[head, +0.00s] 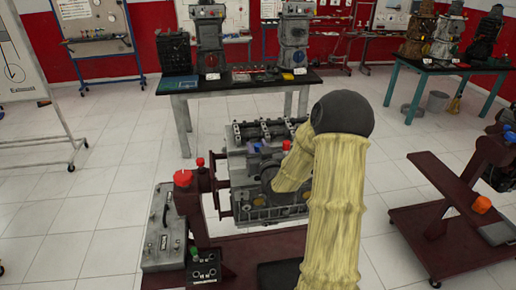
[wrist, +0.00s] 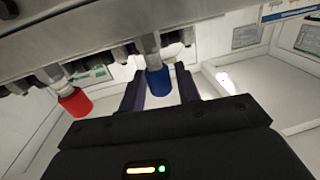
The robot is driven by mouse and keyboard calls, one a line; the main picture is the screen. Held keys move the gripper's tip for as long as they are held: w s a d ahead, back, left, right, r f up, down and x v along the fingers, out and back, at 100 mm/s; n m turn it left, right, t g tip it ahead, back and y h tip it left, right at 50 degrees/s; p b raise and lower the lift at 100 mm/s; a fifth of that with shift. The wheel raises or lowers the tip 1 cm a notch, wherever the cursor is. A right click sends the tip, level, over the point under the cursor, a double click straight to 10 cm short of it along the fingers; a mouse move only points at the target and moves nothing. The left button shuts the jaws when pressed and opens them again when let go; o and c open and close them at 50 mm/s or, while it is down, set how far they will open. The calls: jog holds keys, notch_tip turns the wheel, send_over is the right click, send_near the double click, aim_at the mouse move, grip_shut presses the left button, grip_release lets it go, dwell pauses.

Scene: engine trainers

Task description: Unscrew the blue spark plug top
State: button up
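The blue spark plug top (wrist: 160,82) hangs below a metal bar of the engine in the wrist view. My gripper (wrist: 160,86) is open, with one dark finger on each side of the blue top. Gaps show between the fingers and the top, and I cannot tell whether either touches it. In the head view a small blue part (head: 258,146) shows on the engine block (head: 268,205), just left of my arm.
A red top (wrist: 75,102) hangs left of the blue one in the wrist view. In the head view a dark red stand (head: 185,200) with a grey control case (head: 163,228) is left of the engine. A workbench (head: 235,84) stands behind. Floor is clear to the left.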

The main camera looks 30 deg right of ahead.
jog(key=shift+o, duration=0.5)
jog(key=shift+w, duration=0.15)
jog(key=shift+a, duration=0.1)
jog(key=shift+s, duration=0.2)
jog(key=s+a+b, duration=0.1)
jog(key=s+b, duration=0.5)
jog(key=s, duration=0.3)
jog(key=shift+f, duration=0.2)
jog(key=shift+b, duration=0.6)
jog(key=s+a+b, duration=0.1)
jog(key=s+b, duration=0.7)
jog(key=b, duration=0.4)
jog(key=shift+a+r, duration=0.15)
jog(key=shift+a, duration=0.15)
